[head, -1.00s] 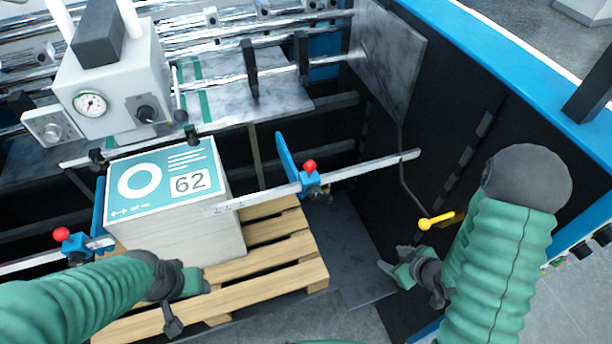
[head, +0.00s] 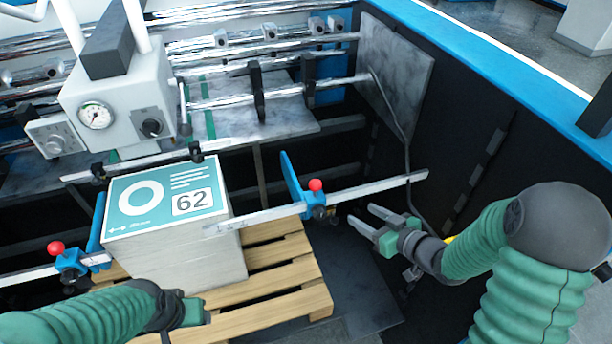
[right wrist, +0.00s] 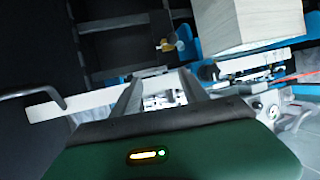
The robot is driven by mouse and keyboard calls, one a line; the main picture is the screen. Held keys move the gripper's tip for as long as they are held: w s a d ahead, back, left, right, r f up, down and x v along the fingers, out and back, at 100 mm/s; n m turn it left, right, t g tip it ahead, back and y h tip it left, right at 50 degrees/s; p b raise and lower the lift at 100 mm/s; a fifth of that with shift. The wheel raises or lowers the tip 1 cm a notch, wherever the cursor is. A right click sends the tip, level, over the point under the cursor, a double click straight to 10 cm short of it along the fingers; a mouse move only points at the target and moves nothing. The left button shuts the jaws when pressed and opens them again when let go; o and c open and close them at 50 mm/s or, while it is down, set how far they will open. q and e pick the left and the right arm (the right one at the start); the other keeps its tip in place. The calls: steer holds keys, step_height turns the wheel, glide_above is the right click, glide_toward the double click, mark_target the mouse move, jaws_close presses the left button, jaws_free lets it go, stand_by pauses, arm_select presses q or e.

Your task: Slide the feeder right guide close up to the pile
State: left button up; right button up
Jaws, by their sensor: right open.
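The right guide (head: 297,188) is a blue plate on a slider with a red knob (head: 316,185). It sits on a pale ruled bar (head: 375,190), with a clear gap between it and the pile (head: 180,255). The pile is a white stack with a teal top sheet marked 62. My right gripper (head: 362,221) is open and empty, just right of the guide's slider and below the bar. In the right wrist view its fingers (right wrist: 158,90) are spread, with the bar beyond. My left gripper (head: 195,311) is in front of the pile; its jaw state is unclear.
The pile stands on a wooden pallet (head: 315,298). A left guide with a red knob (head: 56,248) is at the pile's left side. A grey control box with a gauge (head: 96,116) is above the pile. A hanging cable (head: 407,150) runs behind the bar's right end.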

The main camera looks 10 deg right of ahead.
step_height(320, 180, up, 7)
steer(key=s+a+n+y+p, duration=0.1)
steer(key=s+a+y, duration=0.2)
steer(key=y, duration=0.3)
steer(key=shift+n+t, duration=0.3)
steer(key=shift+t, duration=0.1)
steer(key=p+x, duration=0.2)
steer(key=x, duration=0.6)
steer(key=p+x, duration=0.2)
steer(key=x, duration=0.6)
steer(key=shift+a+r+p, duration=0.1)
steer(key=shift+r+p, duration=0.05)
steer(key=shift+p, duration=0.25)
steer(key=shift+w+a, duration=0.1)
steer(key=shift+w, duration=0.05)
steer(key=shift+c, duration=0.2)
jaws_close()
